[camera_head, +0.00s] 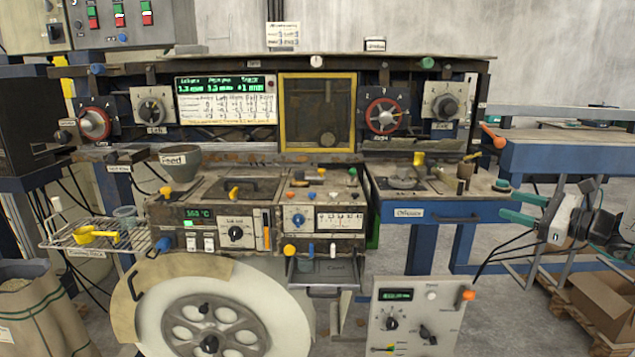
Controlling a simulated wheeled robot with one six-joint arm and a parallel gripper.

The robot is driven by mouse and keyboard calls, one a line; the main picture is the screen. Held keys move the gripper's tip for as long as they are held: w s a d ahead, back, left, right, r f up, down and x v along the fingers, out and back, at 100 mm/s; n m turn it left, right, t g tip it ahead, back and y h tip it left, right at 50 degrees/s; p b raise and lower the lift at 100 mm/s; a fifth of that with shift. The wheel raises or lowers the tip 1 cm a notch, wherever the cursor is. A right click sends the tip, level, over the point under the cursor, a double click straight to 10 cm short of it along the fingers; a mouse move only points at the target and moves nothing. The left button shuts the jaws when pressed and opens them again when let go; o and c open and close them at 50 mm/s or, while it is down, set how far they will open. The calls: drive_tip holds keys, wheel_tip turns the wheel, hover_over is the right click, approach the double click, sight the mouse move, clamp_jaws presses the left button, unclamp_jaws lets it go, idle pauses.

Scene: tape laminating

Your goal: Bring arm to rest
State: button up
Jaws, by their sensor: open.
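My gripper (508,206) is at the right side of the head view, in front of the blue frame of the right-hand bench. Its two teal fingers point left and stand apart, with nothing seen between them. The white and black wrist of my arm (572,218) is behind the fingers, near the right edge of the view. The laminating machine (318,170) stands left of my gripper, with dials, knobs and a yellow-framed window. My gripper appears apart from its controls.
A blue workbench (572,157) stands behind my arm, with a cardboard box (603,305) on a pallet below. A control panel (418,318) stands at the front, lower left of my gripper. A wire rack (97,235) with a yellow scoop (95,235) is at far left.

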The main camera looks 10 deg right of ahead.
drive_tip(key=s+a+f+n+g, duration=0.1)
drive_tip(key=s+a+n+g, duration=0.25)
drive_tip(key=a, duration=0.35)
drive_tip(key=s+a+f+n+g+y, duration=0.1)
drive_tip(key=s+a+n+g, duration=0.25)
drive_tip(key=a, duration=0.35)
drive_tip(key=s+a+f+n+g, duration=0.1)
drive_tip(key=s+a+n+g, duration=0.25)
drive_tip(key=a+n, duration=0.2)
drive_tip(key=s+a+n+g+h, duration=0.2)
drive_tip(key=s+a+n+h, duration=0.2)
drive_tip(key=s+n, duration=0.2)
drive_tip(key=s+a+n+g+h, duration=0.2)
drive_tip(key=s+a+n+h, duration=0.3)
drive_tip(key=s, duration=0.5)
drive_tip(key=shift+s+a+r+n, duration=0.25)
drive_tip(key=shift+s+r+n, duration=0.1)
drive_tip(key=shift+n, duration=0.7)
drive_tip(key=shift+a+r, duration=0.1)
drive_tip(key=shift+a, duration=0.3)
drive_tip(key=shift+c, duration=0.3)
